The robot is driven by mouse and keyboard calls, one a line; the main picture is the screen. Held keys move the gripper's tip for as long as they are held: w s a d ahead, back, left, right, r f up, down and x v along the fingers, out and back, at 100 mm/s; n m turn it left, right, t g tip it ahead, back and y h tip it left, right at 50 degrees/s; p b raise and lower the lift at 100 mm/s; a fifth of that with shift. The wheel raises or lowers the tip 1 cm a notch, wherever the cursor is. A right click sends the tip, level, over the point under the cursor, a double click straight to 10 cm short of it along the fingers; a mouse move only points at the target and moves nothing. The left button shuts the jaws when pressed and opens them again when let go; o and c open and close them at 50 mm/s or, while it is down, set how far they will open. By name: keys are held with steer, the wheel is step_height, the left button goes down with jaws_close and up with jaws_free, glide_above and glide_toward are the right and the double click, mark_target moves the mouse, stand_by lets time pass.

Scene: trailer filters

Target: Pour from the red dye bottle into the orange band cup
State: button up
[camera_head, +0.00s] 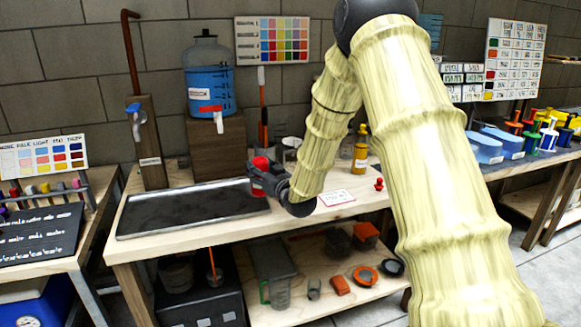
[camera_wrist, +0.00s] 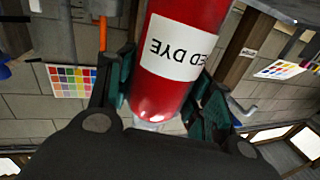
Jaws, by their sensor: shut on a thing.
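My gripper (camera_head: 268,180) is above the workbench, near the right end of the dark tray. It is shut on the red dye bottle (camera_head: 262,163), which is small and partly hidden by the gripper there. In the wrist view the red bottle (camera_wrist: 170,95) sits between the teal fingers of my gripper (camera_wrist: 162,92). Its white label reads "ED DYE" upside down, and the background is upside down too. The bottle's exact tilt is hard to tell. A clear jar or cup (camera_head: 291,146) stands behind the gripper. I cannot make out an orange band on it.
The dark tray (camera_head: 190,208) lies left on the workbench (camera_head: 240,229). A blue water jug (camera_head: 208,80) stands on a wooden block behind it. A yellow bottle (camera_head: 361,150), a white card (camera_head: 337,198) and a small red item (camera_head: 379,184) are to the right. My arm hides more.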

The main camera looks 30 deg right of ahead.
mark_target(268, 163)
steer(key=shift+d+m, duration=0.15)
steer(key=shift+m, duration=0.35)
steer(key=shift+s+f+m+b, duration=0.1)
steer(key=shift+f+m+b, duration=0.2)
steer(key=shift+m+b, duration=0.2)
steer(key=shift+d+f+m+t+b, duration=0.2)
steer(key=shift+f+m+t+b, duration=0.1)
steer(key=shift+f+m, duration=0.2)
steer(key=shift+d+r, duration=0.1)
steer(key=shift+r, duration=0.25)
step_height(268, 163, up, 3)
steer(key=shift+s+f+m+p, duration=0.1)
steer(key=shift+f+m+p, duration=0.05)
steer(key=shift+m+p, duration=0.7)
steer(key=shift+d+m+t+h, duration=0.3)
steer(key=shift+m+h, duration=0.1)
steer(key=shift+m, duration=0.35)
steer(key=shift+d+r+m, duration=0.25)
steer(key=shift+r+m, duration=0.25)
steer(key=shift+a+m+b, duration=0.25)
steer(key=shift+m+b, duration=0.1)
steer(key=shift+m, duration=0.05)
steer(key=shift+d, duration=0.1)
